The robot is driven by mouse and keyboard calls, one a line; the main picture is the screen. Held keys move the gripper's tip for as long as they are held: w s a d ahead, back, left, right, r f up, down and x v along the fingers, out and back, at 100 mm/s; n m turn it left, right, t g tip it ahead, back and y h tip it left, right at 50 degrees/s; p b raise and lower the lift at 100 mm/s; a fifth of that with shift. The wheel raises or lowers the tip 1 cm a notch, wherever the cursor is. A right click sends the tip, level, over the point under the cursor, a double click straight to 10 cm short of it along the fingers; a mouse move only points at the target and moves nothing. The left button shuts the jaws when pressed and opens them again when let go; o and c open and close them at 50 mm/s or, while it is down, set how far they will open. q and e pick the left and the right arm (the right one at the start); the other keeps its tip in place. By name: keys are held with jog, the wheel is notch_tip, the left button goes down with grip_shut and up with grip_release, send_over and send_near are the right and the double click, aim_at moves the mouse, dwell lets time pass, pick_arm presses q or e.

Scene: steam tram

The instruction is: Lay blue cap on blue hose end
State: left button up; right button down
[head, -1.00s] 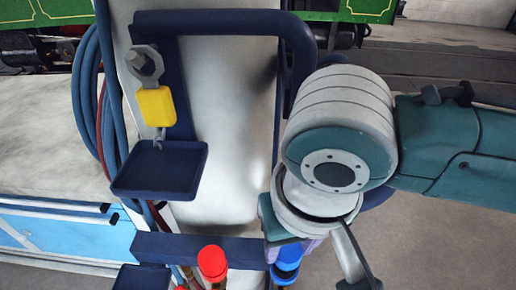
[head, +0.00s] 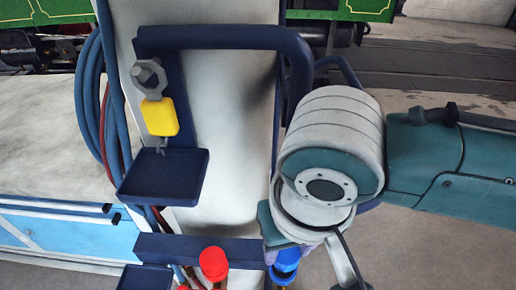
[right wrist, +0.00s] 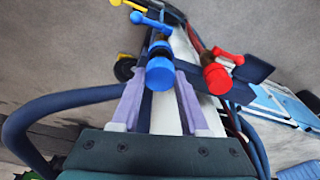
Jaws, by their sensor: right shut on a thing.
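The blue cap (head: 287,257) is under my right gripper (head: 284,247), at the lower middle of the head view. In the right wrist view, the blue cap (right wrist: 160,74) sits between the pale purple fingers of my right gripper (right wrist: 159,82), which is shut on it. The blue hose end (right wrist: 160,47) lies directly in line behind the cap; in the head view its top (head: 281,277) shows just below the cap. I cannot tell whether the cap touches or rests fully on it. My left gripper is out of view.
A red cap (head: 213,264) stands on the neighbouring hose to the left; it also shows in the right wrist view (right wrist: 217,78). A dark blue frame (head: 200,248) with trays (head: 162,184) is close by. A yellow tag (head: 160,117) hangs there. Coiled blue hoses (head: 90,110) hang left.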

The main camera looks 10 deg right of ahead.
jog(key=shift+f, duration=0.15)
dwell(0.3)
jog(key=shift+f+b, duration=0.35)
jog(key=shift+f, duration=0.2)
jog(key=shift+f, duration=0.15)
dwell(0.5)
jog(key=shift+p, duration=0.55)
jog(key=shift+f, duration=0.2)
